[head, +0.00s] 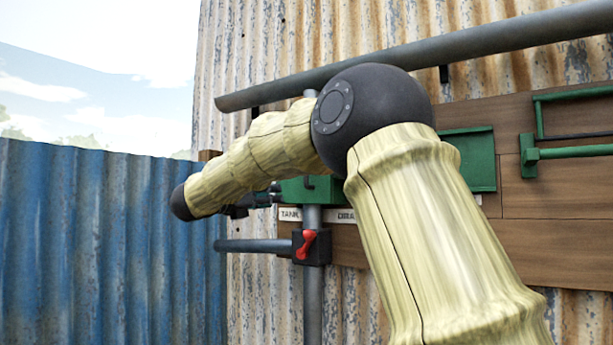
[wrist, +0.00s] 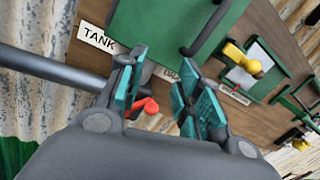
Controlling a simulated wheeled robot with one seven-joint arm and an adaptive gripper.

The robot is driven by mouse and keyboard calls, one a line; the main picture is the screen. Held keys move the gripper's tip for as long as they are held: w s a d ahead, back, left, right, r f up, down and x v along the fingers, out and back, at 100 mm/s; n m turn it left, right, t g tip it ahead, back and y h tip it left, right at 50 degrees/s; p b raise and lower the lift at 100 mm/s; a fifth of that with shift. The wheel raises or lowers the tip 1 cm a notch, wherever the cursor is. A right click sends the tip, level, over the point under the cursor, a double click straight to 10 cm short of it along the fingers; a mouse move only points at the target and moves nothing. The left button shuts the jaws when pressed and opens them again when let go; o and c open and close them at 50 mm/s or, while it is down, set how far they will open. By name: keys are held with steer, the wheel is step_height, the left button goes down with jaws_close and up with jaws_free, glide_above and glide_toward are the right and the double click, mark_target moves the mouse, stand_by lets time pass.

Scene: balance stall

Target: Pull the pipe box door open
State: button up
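The pipe box shows in the head view as a green box (head: 294,190) on the wooden board, largely hidden behind my arm. I cannot tell whether the door is fully closed. My gripper (wrist: 155,76) is open, its two teal finger pads apart with nothing between them. The fingers are near the panel's lower edge and I see no contact. In the head view my gripper (head: 262,198) is at the box's left side, partly hidden.
A red-handled valve (head: 306,244) sits on the pipe below the box. A TANK label (head: 290,214) is beside it. A green panel (head: 480,160) and green bars (head: 575,152) are to the right. A thick grey pipe (head: 480,40) crosses above. A blue corrugated fence (head: 100,245) stands left.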

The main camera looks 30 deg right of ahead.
steer(key=s+r+m+g, duration=0.1)
steer(key=s+r+m, duration=0.3)
steer(key=r, duration=0.3)
steer(key=shift+y, duration=0.3)
steer(key=shift+p+x, duration=3.4)
steer(key=shift+x, duration=2.4)
steer(key=shift+r, duration=0.1)
steer(key=shift+c, duration=0.4)
jaws_close()
